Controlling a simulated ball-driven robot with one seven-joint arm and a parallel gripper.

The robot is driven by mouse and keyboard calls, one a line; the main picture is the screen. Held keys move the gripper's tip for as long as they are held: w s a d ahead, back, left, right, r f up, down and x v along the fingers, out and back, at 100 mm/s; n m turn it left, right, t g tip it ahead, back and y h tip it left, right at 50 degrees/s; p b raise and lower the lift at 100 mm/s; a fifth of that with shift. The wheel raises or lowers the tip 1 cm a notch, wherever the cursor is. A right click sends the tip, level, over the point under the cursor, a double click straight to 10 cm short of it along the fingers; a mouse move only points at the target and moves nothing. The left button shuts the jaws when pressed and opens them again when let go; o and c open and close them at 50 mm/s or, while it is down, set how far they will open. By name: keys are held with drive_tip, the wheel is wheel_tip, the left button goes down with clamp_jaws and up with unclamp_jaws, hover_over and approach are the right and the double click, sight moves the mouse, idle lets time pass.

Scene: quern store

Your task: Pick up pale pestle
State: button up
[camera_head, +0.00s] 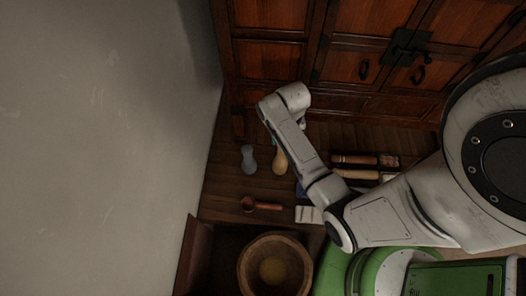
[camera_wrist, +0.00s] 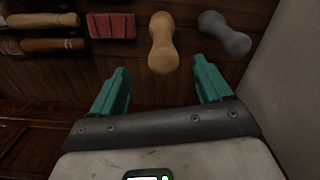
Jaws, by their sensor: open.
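The pale pestle (camera_head: 279,160) is tan, waisted and thick at both ends. It lies on the dark wooden boards, partly covered by my arm in the head view. In the wrist view the pale pestle (camera_wrist: 163,42) is just beyond the gap between my fingertips, roughly centred on it. My gripper (camera_wrist: 162,80) has two teal fingers spread wide with nothing between them. In the head view the fingers are mostly hidden under my arm.
A grey pestle-shaped piece (camera_head: 249,159) lies close beside the pale one. A dark roller (camera_head: 355,159) and a pale roller (camera_head: 357,174) lie to the right. A red-brown ladle (camera_head: 262,206) and wooden bowl (camera_head: 245,265) are nearer. A cabinet (camera_head: 275,62) and wall (camera_head: 110,140) bound the space.

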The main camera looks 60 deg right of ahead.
sight(281, 157)
drive_tip(key=shift+w+d+r, duration=0.1)
drive_tip(key=shift+w+d, duration=0.1)
drive_tip(key=shift+d, duration=0.1)
drive_tip(key=shift+w+f, duration=0.15)
drive_tip(key=shift+f, duration=0.2)
wheel_tip(281, 157, down, 10)
drive_tip(key=shift+w+d+f+b, duration=0.1)
drive_tip(key=shift+b, duration=0.25)
drive_tip(key=shift+c, duration=0.4)
drive_tip(key=c, duration=1.2)
drive_tip(key=shift+c, duration=0.3)
drive_tip(key=shift+r, duration=0.2)
